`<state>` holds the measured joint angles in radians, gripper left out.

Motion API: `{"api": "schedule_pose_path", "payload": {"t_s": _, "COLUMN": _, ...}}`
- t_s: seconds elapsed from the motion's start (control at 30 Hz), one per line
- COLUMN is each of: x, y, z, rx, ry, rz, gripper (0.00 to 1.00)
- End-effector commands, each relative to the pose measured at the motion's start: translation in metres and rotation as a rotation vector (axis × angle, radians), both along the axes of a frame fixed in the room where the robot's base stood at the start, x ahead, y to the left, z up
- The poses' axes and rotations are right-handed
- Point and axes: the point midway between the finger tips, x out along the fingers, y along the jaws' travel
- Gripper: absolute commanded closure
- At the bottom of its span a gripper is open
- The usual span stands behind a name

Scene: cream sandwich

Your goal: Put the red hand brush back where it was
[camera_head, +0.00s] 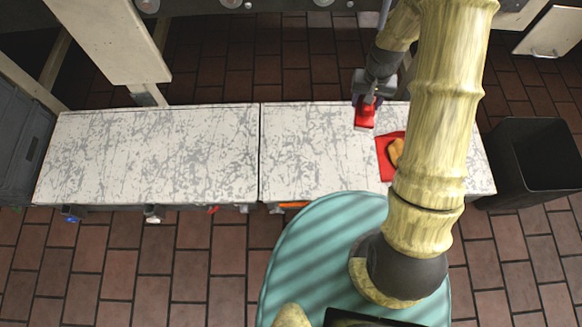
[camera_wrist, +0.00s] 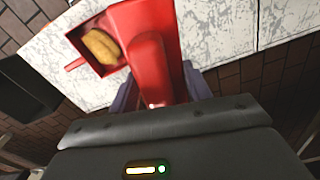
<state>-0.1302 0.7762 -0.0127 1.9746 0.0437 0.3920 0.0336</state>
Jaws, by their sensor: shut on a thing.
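The red hand brush (camera_head: 365,117) is at the far edge of the white marbled worktop in the head view. My gripper (camera_head: 368,96) is shut on it from the far side. In the wrist view the brush (camera_wrist: 150,60) is held between the two fingers of my gripper (camera_wrist: 158,97) and points away from the palm. I cannot tell whether the brush touches the worktop. The place where it was earlier is not shown by these frames.
A red tray (camera_head: 382,158) with a tan bread-like piece (camera_head: 396,151) lies on the worktop (camera_head: 310,150), partly behind my arm. A dark open bin (camera_head: 540,158) stands to the right. The worktop's left half is clear. Items hang along its near edge.

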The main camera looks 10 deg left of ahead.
Motion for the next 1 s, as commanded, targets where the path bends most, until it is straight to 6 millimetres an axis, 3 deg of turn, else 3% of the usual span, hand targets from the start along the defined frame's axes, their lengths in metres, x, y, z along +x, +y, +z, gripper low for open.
{"api": "schedule_pose_path", "payload": {"t_s": 0.03, "x": -0.005, "y": 0.020, "z": -0.030, "rx": 0.001, "ry": 0.005, "rz": 0.022, "gripper": 0.84}}
{"api": "schedule_pose_path", "payload": {"t_s": 0.1, "x": -0.010, "y": 0.043, "z": -0.053, "rx": 0.002, "ry": 0.004, "rz": 0.043, "gripper": 0.84}}
{"api": "schedule_pose_path", "payload": {"t_s": 0.4, "x": -0.048, "y": 0.137, "z": -0.149, "rx": 0.001, "ry": 0.005, "rz": 0.129, "gripper": 0.84}}
{"api": "schedule_pose_path", "payload": {"t_s": 0.6, "x": -0.078, "y": 0.184, "z": -0.202, "rx": -0.005, "ry": 0.001, "rz": 0.172, "gripper": 0.84}}
{"api": "schedule_pose_path", "payload": {"t_s": 0.73, "x": -0.089, "y": 0.198, "z": -0.216, "rx": -0.008, "ry": -0.002, "rz": 0.185, "gripper": 0.84}}
{"api": "schedule_pose_path", "payload": {"t_s": 1.0, "x": -0.091, "y": 0.201, "z": -0.215, "rx": -0.008, "ry": -0.003, "rz": 0.187, "gripper": 0.84}}
